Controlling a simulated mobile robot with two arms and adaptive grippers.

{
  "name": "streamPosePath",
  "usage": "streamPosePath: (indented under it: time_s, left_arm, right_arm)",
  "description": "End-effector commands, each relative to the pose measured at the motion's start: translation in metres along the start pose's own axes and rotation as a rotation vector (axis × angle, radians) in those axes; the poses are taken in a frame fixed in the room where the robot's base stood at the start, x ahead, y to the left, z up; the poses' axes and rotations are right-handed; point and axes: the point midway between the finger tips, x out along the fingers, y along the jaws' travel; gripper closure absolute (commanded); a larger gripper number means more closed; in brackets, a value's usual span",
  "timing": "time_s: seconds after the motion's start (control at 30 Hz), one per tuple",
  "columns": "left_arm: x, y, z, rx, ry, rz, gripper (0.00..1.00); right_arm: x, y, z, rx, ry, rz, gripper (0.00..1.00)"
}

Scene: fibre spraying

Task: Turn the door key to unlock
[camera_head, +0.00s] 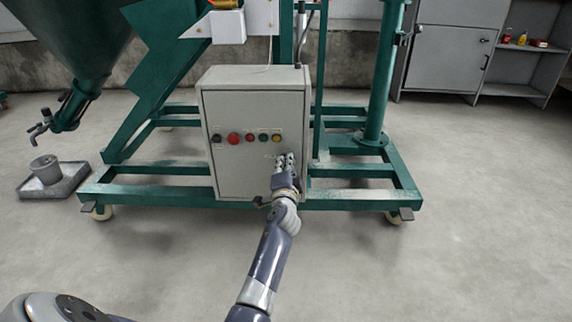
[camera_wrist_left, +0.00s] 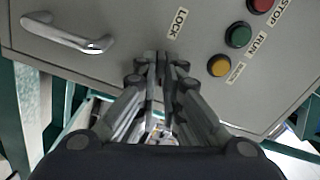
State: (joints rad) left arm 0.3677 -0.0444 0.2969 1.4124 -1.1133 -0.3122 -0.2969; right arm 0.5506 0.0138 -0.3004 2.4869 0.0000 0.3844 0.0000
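The grey control cabinet (camera_head: 232,174) stands on the green frame. Its door fills the wrist view (camera_wrist_left: 110,20), with a LOCK label (camera_wrist_left: 177,23) near the top middle. The fingers cover the lock area. My right gripper is not in view.
Beside the lock are a silver door handle (camera_wrist_left: 68,35), a green button (camera_wrist_left: 238,34) and a yellow button (camera_wrist_left: 219,65). The green frame (camera_head: 350,202) surrounds the cabinet. A bucket (camera_head: 46,169) stands on a tray at the left. The floor in front is clear.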

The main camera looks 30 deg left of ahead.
Motion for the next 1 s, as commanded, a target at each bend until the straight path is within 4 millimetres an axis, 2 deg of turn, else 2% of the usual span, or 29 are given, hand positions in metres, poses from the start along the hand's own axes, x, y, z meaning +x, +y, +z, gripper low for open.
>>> streamPosePath:
  time_s: [0.03, 0.07, 0.37, 0.53, 0.67, 1.0]
  left_arm:
    - [0.0, 0.001, 0.0, 0.0, 0.0, 0.001, 0.78]
    - [0.0, 0.001, 0.0, 0.0, 0.0, 0.001, 0.73]
    - [0.0, 0.0, 0.0, -0.002, 0.0, 0.0, 0.73]
    - [-0.008, 0.0, 0.0, -0.002, 0.0, 0.0, 0.73]
    - [-0.025, 0.001, 0.001, -0.002, 0.0, 0.001, 0.73]
    - [-0.09, 0.002, 0.0, -0.003, 0.0, 0.003, 0.73]
  right_arm:
    - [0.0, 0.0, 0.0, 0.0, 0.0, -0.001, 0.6]
    - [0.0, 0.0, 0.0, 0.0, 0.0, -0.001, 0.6]
    - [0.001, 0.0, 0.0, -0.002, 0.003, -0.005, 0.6]
    - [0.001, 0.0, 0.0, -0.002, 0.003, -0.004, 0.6]
    - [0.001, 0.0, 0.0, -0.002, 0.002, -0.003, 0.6]
    - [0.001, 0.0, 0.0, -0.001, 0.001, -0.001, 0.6]
